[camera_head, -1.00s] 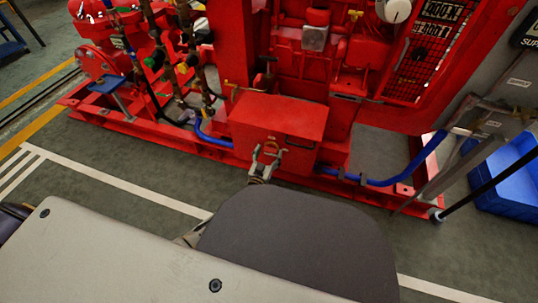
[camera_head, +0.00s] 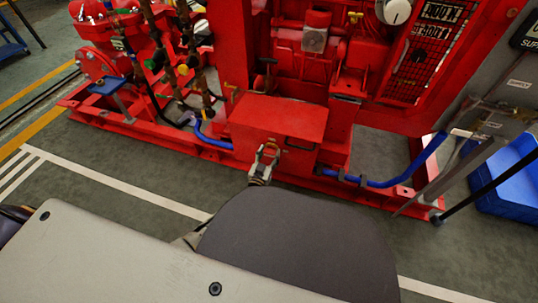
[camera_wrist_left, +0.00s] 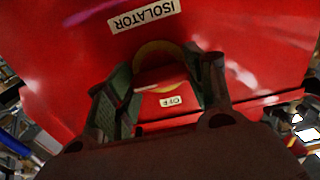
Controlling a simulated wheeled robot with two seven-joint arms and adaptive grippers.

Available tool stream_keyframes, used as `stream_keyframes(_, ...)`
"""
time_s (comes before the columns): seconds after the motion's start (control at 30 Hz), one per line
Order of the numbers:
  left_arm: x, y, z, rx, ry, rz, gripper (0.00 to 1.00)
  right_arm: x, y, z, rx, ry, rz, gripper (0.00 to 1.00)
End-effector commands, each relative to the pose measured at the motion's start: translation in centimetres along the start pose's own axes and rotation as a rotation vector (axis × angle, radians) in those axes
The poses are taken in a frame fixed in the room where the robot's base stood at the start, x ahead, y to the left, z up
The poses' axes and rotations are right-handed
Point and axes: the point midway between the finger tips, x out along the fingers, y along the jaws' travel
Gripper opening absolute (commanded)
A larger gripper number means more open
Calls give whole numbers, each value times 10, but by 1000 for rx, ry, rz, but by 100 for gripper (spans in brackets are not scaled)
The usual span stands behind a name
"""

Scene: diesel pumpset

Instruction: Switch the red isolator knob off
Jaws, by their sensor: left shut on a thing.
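The red isolator knob (camera_wrist_left: 160,76) shows in the left wrist view, in front of a yellow round plate (camera_wrist_left: 153,52) on a red box. My left gripper (camera_wrist_left: 163,90) is shut on the knob, one dark green-padded finger on each side. An "ISOLATOR" label (camera_wrist_left: 144,16) sits above the knob and an "OFF" label (camera_wrist_left: 171,101) below it. In the head view my left gripper (camera_head: 266,157) is at the front face of the red box (camera_head: 278,118) and largely hides the knob. My right gripper is not in view.
A handle (camera_head: 300,144) is right of my gripper. A blue crate (camera_head: 508,190) stands at the right.

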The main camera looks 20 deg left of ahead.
Motion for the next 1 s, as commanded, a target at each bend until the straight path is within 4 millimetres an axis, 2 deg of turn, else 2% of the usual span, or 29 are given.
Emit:
stream_keyframes(0.37,0,0,0,-88,-1,1,30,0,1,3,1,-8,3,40)
stream_keyframes(1.0,0,1,1,-496,-2,0,30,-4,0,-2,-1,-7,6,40)
